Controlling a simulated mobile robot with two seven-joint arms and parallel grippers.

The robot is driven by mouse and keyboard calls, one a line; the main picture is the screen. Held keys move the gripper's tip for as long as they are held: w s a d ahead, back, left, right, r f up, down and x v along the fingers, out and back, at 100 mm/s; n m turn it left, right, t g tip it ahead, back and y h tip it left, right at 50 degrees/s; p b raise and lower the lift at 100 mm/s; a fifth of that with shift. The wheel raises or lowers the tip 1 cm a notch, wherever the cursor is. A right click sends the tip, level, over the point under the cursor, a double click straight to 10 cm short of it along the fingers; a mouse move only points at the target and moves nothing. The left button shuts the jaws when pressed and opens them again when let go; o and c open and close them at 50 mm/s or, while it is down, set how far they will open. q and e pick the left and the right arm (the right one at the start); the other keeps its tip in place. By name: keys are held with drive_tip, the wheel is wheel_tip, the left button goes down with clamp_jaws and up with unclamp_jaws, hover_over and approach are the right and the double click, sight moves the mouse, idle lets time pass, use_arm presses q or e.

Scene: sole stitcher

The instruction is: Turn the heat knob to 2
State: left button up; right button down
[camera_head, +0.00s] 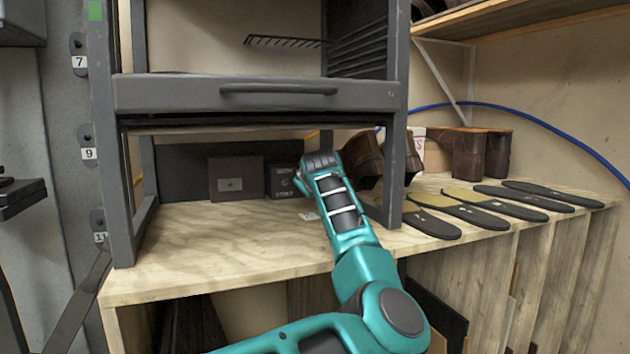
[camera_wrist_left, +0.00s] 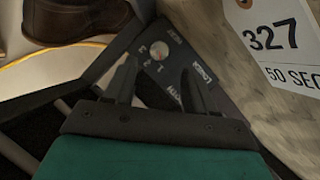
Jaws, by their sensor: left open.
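A small dark control box (camera_head: 283,181) with pale lettering stands under the grey rack in the head view, partly behind my left gripper (camera_head: 304,172). In the left wrist view, its dark face plate (camera_wrist_left: 150,45) shows tilted white numerals and words, too small to read surely. A small pale round spot (camera_wrist_left: 173,92) lies on the plate between the fingers; I cannot tell whether it is the heat knob, nor which way any pointer faces. My left gripper (camera_wrist_left: 161,68) is open, its fingers spread over the plate. I cannot tell whether they touch it. My right gripper is out of view.
A dark box (camera_head: 236,178) stands left of the control box. Brown shoes (camera_head: 362,158) and several dark soles (camera_head: 480,212) lie to the right. The grey rack (camera_head: 250,93) overhangs the bench. A white tag reading 327 (camera_wrist_left: 280,38) is close by in the wrist view.

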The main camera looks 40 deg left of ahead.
use_arm(q)
drive_tip(key=shift+p+x, duration=0.45)
drive_tip(key=shift+x, duration=2.65)
clamp_jaws()
